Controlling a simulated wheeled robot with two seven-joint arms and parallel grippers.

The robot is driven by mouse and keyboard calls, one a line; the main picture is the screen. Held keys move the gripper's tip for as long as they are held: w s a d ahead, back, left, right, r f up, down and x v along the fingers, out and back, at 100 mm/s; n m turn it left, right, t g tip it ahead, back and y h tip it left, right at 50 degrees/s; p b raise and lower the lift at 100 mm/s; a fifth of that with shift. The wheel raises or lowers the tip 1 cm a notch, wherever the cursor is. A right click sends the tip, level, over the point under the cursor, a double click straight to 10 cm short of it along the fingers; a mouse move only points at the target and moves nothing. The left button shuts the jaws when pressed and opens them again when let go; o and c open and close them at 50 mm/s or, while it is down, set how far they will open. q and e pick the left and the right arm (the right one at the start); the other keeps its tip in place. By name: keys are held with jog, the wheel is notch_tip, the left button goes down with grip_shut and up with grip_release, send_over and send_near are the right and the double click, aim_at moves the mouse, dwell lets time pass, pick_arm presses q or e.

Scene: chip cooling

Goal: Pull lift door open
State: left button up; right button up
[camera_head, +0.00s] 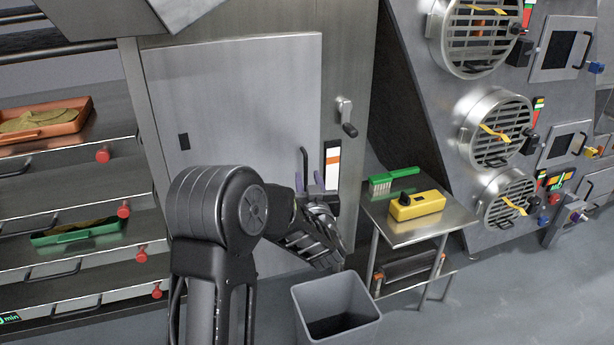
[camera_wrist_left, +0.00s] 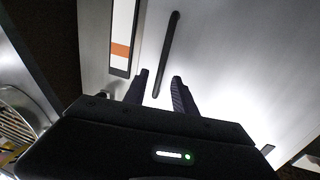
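The lift door (camera_head: 235,95) is a flat light-grey metal panel on a taller metal cabinet; it looks shut. Its dark upright bar handle (camera_head: 304,160) is near the door's right edge, and it also shows in the left wrist view (camera_wrist_left: 169,45). My left gripper (camera_head: 308,183) is at the handle's lower part. In the left wrist view its fingers (camera_wrist_left: 160,77) are apart, with the handle's lower part showing between them. I cannot tell whether they touch it. My right gripper is not in view.
A label strip with an orange band (camera_head: 332,165) and a lever (camera_head: 346,117) are right of the door. A grey bin (camera_head: 338,308) stands below my left gripper. A small metal table (camera_head: 440,214) holds a green brush (camera_head: 394,177) and a yellow box (camera_head: 417,206). Tray shelves are left.

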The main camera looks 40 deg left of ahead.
pick_arm(q)
jog(key=shift+x, duration=1.15)
jog(key=shift+c, duration=0.2)
grip_shut()
dwell(0.4)
